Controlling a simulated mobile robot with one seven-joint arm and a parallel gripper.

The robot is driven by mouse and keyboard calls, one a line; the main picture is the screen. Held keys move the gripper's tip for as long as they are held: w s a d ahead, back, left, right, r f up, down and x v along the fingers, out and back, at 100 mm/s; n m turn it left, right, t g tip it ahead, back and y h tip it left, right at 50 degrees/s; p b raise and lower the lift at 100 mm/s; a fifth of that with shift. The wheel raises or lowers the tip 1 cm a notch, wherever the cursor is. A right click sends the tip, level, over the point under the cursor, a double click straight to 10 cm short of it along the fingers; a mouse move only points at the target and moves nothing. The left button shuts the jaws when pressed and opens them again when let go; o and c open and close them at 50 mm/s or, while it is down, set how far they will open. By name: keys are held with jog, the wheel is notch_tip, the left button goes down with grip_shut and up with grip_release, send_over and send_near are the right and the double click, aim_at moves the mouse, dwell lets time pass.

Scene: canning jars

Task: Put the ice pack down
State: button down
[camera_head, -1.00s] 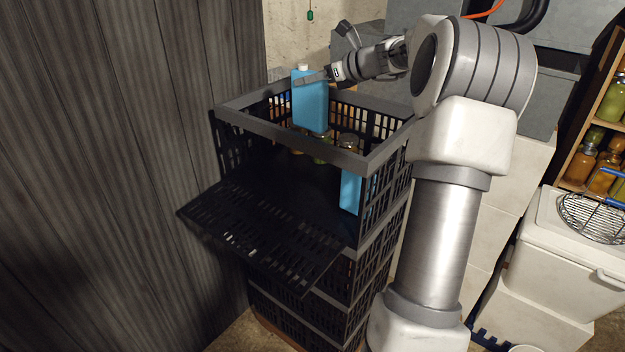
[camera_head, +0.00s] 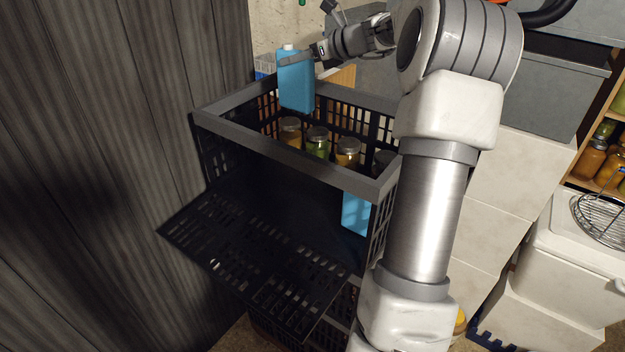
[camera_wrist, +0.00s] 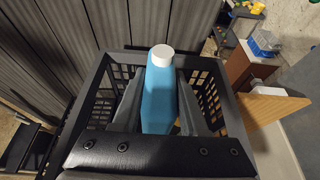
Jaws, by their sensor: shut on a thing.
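A blue ice pack (camera_head: 296,82) with a white cap is held upright in my gripper (camera_head: 300,62), above the back left part of the top black crate (camera_head: 285,150). In the wrist view the ice pack (camera_wrist: 160,95) stands between the two fingers of my gripper (camera_wrist: 160,100), with the crate rim (camera_wrist: 90,90) around it. Its lower end shows above or just inside the crate's back wall; I cannot tell exactly. A second blue ice pack (camera_head: 356,213) is in the crate's front right corner.
Several jars, one of them orange (camera_head: 290,131), stand in a row inside the crate. The crate's front flap (camera_head: 250,255) hangs open. A grey panelled wall (camera_head: 90,150) is close on the left. A white cooler (camera_head: 555,265) with a wire rack stands at right.

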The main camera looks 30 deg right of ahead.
aim_at(297, 111)
notch_tip(297, 111, down, 14)
jog(key=b, duration=1)
jog(key=shift+r, duration=0.1)
jog(key=shift+w+a+f, duration=0.15)
jog(key=shift+a+f, duration=0.05)
jog(key=shift+f, duration=0.05)
jog(key=w+a+f+b, duration=0.2)
jog(key=w+a+f, duration=0.5)
jog(key=f, duration=0.3)
jog(key=shift+a+f, duration=0.3)
jog(key=shift+a, duration=0.5)
jog(key=shift+f, duration=0.1)
jog(key=shift+c, duration=2.2)
grip_release()
